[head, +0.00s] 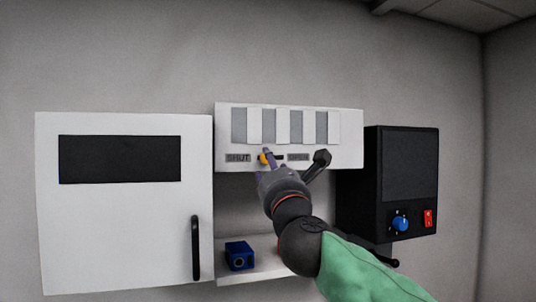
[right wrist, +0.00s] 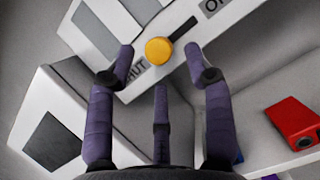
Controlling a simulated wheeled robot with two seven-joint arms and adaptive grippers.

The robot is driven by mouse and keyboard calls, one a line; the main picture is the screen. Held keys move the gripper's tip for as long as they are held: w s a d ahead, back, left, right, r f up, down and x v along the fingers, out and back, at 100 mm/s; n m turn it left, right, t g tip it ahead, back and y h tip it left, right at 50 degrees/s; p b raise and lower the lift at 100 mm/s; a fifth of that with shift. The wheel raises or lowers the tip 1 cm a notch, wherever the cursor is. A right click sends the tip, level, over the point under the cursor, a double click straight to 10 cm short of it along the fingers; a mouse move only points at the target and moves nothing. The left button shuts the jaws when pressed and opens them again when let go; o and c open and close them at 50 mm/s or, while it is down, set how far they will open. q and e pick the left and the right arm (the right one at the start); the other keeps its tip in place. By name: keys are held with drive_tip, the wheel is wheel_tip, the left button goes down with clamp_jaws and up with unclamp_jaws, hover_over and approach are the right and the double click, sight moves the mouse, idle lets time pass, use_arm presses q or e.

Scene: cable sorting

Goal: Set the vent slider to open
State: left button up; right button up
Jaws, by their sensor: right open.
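The vent panel (head: 345,140) is a white wall box with grey slats. Its slider has a round yellow knob (head: 264,158) beside the SHUT label (head: 238,158). In the right wrist view the knob (right wrist: 158,51) sits at the SHUT end of a dark slot (right wrist: 184,29), which runs up-right toward the OPEN label (right wrist: 214,5). My right gripper (head: 267,163) is at the knob. In the right wrist view its purple fingers (right wrist: 160,56) are spread open on both sides of the knob; contact cannot be told. My left gripper is not in view.
A white cabinet (head: 110,230) with a dark window and black handle (head: 195,248) is at left. A black box (head: 388,215) with a blue dial (head: 400,222) and red switch (head: 428,218) is at right. A blue block (head: 240,256) and red block (right wrist: 296,121) are on the shelf (head: 256,272) below.

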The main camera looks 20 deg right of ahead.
drive_tip(key=shift+p+x, duration=0.55)
drive_tip(key=shift+x, duration=1.15)
